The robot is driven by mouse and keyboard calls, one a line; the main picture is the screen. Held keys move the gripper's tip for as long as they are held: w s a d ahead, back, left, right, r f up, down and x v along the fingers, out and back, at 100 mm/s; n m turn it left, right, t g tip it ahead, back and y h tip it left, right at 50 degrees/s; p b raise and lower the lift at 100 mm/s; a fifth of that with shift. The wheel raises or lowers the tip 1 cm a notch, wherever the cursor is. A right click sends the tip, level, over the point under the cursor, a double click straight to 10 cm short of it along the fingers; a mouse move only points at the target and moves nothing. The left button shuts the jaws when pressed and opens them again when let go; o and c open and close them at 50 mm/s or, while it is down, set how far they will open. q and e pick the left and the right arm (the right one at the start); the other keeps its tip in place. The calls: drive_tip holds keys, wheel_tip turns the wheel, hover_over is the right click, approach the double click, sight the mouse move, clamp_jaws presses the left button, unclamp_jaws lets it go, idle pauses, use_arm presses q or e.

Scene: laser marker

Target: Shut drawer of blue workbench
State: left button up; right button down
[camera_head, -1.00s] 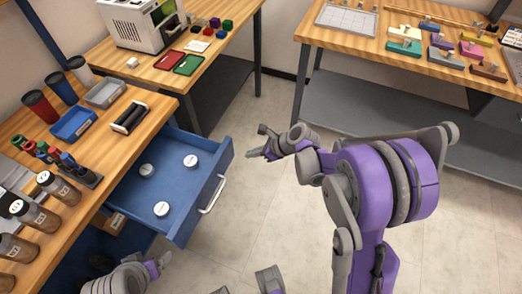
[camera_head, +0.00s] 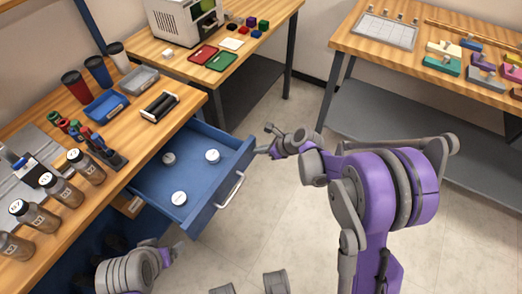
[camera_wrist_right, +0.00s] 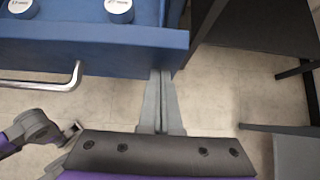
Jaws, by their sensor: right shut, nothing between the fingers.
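The blue workbench drawer (camera_head: 215,207) stands pulled out below the wooden top of the left bench (camera_head: 60,225). Its silver handle (camera_head: 231,190) is on the front panel. Several small white-topped round items, one of them a puck (camera_head: 212,156), sit inside. My right gripper (camera_head: 260,150) is shut and empty at the far end of the drawer front. In the right wrist view its fingertips (camera_wrist_right: 160,74) meet or almost meet the front panel (camera_wrist_right: 100,50), right of the handle; contact is unclear. My left gripper (camera_head: 178,248) is low, in front of the bench; its jaws are unclear.
The bench top holds several bottles (camera_head: 88,167), cups (camera_head: 76,88), a blue tray (camera_head: 107,105) and a black-framed item (camera_head: 159,106). A back table (camera_head: 185,62) and a right table (camera_head: 410,60) stand beyond. The tiled floor (camera_head: 270,215) before the drawer is clear.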

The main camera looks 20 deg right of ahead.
sight(199, 121)
drive_tip(key=w+a+b, duration=0.2)
drive_tip(key=w+a, duration=1.6)
drive_tip(key=shift+w+a+b, duration=0.1)
drive_tip(key=shift+a+b, duration=0.05)
drive_tip(key=shift+b, duration=0.15)
drive_tip(key=shift+w+a+r, duration=0.1)
drive_tip(key=shift+w+a, duration=0.05)
drive_tip(key=shift+r, duration=0.1)
